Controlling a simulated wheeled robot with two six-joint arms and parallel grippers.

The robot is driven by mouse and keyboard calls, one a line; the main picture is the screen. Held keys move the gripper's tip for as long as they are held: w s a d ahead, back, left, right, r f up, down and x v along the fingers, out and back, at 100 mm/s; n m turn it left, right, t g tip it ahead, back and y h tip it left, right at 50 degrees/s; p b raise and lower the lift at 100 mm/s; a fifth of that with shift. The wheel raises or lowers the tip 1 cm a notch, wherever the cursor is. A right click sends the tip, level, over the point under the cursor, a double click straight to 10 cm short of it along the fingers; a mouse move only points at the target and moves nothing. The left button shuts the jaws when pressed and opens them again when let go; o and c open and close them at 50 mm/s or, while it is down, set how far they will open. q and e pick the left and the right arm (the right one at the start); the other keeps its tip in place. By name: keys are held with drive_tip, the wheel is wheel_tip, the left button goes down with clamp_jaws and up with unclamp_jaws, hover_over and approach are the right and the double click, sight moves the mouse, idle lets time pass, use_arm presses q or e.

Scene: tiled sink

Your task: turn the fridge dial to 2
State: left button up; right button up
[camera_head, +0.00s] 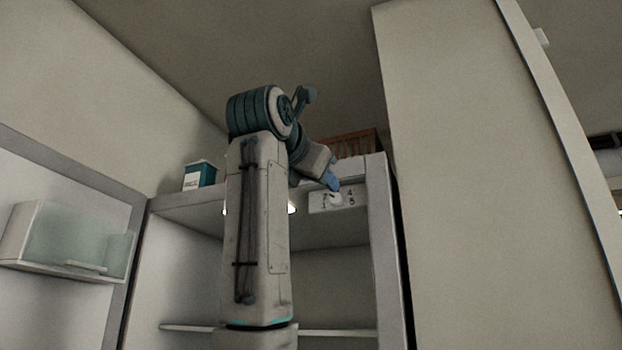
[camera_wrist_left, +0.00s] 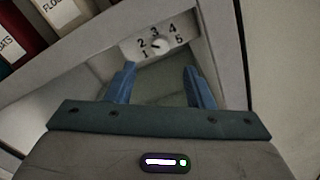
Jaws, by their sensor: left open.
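The fridge dial is a small white knob on a pale panel with the numbers 1 to 5. In the head view the dial panel (camera_head: 322,206) is under the top front edge of the open fridge, partly covered by my left gripper (camera_head: 333,184). In the left wrist view the dial knob (camera_wrist_left: 159,44) sits in the middle of its arc of numbers; I cannot tell surely which number it points to. My left gripper (camera_wrist_left: 160,70) is open, its blue fingers apart and empty, with the dial beyond the tips. My right gripper is not in view.
The fridge door (camera_head: 70,150) stands open at the left with a clear bin (camera_head: 65,240). A tall pale panel (camera_head: 480,180) rises at the right. A fridge shelf (camera_head: 335,333) lies below.

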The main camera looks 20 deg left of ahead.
use_arm(q)
drive_tip(key=shift+s, duration=1.2)
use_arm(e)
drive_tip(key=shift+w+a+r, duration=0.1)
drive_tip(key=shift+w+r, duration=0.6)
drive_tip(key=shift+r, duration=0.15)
